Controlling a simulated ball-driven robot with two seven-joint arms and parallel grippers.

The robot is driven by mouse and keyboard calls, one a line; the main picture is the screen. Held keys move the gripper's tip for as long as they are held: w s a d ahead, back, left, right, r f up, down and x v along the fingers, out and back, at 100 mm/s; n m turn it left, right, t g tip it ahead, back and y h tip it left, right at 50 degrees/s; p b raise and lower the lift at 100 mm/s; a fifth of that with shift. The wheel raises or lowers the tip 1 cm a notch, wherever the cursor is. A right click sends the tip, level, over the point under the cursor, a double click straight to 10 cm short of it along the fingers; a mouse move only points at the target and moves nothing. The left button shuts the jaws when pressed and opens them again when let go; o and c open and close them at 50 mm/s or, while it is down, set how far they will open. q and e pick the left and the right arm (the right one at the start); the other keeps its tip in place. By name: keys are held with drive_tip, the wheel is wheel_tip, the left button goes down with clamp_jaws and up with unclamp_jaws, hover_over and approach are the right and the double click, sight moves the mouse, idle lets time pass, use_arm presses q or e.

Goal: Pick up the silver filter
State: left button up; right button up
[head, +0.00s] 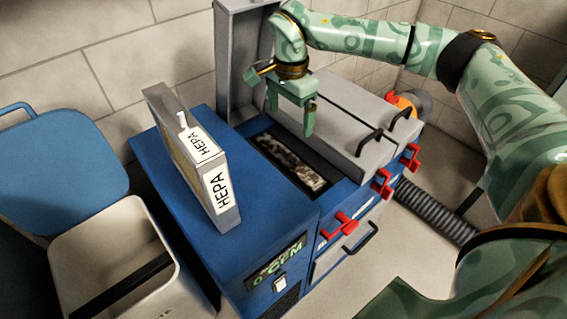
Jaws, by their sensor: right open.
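A silver-framed box filter (180,128) with white HEPA labels stands upright on the left part of the blue machine's top (262,220). To its right, a dark slot in the machine holds a grimy grey-and-white piece (292,162), seen only in part. My right gripper (290,119) comes in from the upper right. It is open and empty, pointing down above the far end of the slot, to the right of the HEPA filter and apart from it. My left gripper is not in view.
A tall grey panel (240,60) stands open behind the slot. Grey lids (345,110) with black handles and red latches (337,224) are on the right. A ribbed hose (435,212) lies right.

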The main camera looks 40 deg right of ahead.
drive_tip(key=b, duration=0.2)
hover_over(288, 150)
wheel_tip(288, 150, down, 6)
drive_tip(key=shift+w+d+f, duration=0.1)
drive_tip(key=shift+d+f, duration=0.05)
drive_tip(key=shift+f, duration=0.45)
drive_tip(key=f+b, duration=0.2)
drive_tip(key=f, duration=0.1)
drive_tip(key=f+b, duration=0.1)
drive_tip(key=shift+a+f, duration=0.15)
drive_tip(key=shift+a, duration=0.1)
drive_tip(key=shift+f, duration=0.3)
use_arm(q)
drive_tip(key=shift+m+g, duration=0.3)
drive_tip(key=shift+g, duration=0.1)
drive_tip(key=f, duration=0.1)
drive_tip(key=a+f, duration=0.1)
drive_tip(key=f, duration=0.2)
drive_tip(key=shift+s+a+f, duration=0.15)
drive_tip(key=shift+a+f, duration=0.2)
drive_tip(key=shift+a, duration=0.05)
use_arm(e)
drive_tip(key=shift+r, duration=0.2)
drive_tip(key=shift+c, duration=0.3)
